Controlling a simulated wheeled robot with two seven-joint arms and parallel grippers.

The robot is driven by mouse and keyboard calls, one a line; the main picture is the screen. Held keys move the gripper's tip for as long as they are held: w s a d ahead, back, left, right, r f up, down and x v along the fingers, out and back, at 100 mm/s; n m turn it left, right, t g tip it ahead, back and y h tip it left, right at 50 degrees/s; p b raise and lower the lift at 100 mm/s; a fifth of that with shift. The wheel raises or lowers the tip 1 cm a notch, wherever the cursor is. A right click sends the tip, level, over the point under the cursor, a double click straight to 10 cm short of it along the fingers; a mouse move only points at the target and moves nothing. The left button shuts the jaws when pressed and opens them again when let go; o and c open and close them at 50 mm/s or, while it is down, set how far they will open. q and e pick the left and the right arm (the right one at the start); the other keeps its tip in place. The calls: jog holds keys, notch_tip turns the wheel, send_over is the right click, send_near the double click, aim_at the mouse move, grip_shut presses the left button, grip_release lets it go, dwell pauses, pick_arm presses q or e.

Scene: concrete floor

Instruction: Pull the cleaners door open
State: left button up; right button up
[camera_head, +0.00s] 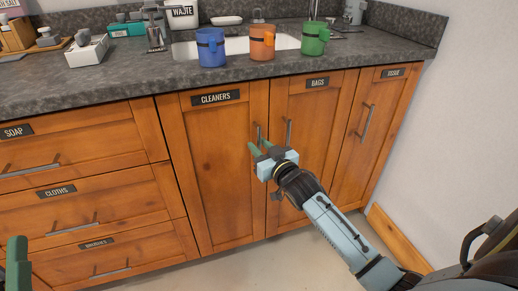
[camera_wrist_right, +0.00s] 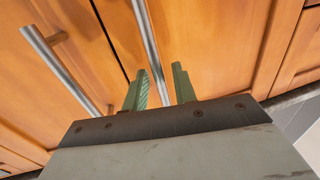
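The cleaners door (camera_head: 215,170) is a wooden cabinet door with a black label, left of the bags door (camera_head: 300,110). It looks closed. Its upright metal handle (camera_head: 258,133) is partly hidden by my right gripper (camera_head: 260,148), which is at the door's right side. In the right wrist view a metal handle (camera_wrist_right: 147,35) runs down between the two green fingers of my right gripper (camera_wrist_right: 160,90). The fingers stand apart; contact with the handle is not clear. A green finger of my left gripper (camera_head: 18,262) shows at the lower left edge.
The bags handle (camera_head: 289,132) is just right of my right gripper. Drawers (camera_head: 85,170) are left of the door, a tissue door (camera_head: 375,130) right. Blue (camera_head: 211,48), orange (camera_head: 262,43) and green (camera_head: 314,39) mugs stand on the countertop (camera_head: 130,70). The floor (camera_head: 290,262) in front looks clear.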

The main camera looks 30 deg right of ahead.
pick_arm(q)
jog(key=shift+s+r+t, duration=0.2)
jog(key=shift+t, duration=0.1)
pick_arm(e)
jog(key=shift+w, duration=0.5)
grip_shut()
